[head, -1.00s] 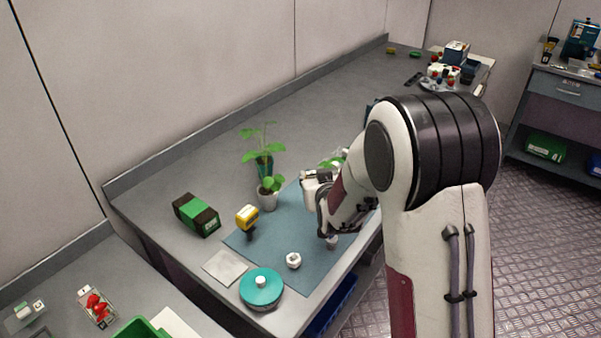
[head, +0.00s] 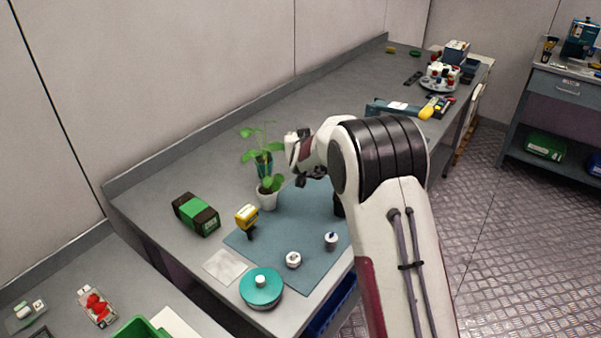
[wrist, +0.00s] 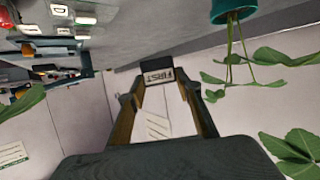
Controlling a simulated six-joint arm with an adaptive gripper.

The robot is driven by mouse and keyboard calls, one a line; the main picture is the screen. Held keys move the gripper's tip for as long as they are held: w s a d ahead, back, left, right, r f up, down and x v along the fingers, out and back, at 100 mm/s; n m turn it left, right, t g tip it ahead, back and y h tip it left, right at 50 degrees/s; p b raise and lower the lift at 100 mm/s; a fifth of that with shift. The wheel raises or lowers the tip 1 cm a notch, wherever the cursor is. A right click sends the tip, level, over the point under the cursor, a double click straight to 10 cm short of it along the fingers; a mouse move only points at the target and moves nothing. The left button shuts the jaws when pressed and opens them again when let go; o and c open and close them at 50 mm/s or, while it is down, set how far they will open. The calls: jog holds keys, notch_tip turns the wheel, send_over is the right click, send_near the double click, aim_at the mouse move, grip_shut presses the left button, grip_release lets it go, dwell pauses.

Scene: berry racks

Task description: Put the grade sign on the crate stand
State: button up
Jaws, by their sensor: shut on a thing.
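The grade sign (wrist: 156,76), a small plate with the word FIRST, shows upside down at the fingertips in the wrist view. My gripper (wrist: 158,88) is shut on it, one finger at each side. In the head view my gripper (head: 302,174) is above the far edge of the blue mat, beside the potted plant, and the sign cannot be made out there. I cannot single out the crate stand. A clear crate (head: 97,307) with red berries sits at the bottom left.
A potted plant (head: 267,196) stands close to my gripper, with leaves near it in the wrist view. The blue mat (head: 290,225) bears white-topped pieces. A teal round container (head: 261,288), a yellow tool (head: 247,214) and a green-black box (head: 197,214) stand around it.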

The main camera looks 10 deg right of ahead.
jog(key=shift+a, duration=0.1)
jog(key=shift+f, duration=0.15)
dwell(0.3)
jog(key=shift+f, duration=2.4)
jog(key=shift+f, duration=0.1)
jog(key=shift+f, duration=2.25)
jog(key=shift+f, duration=0.15)
jog(key=o, duration=0.9)
jog(key=shift+s, duration=0.2)
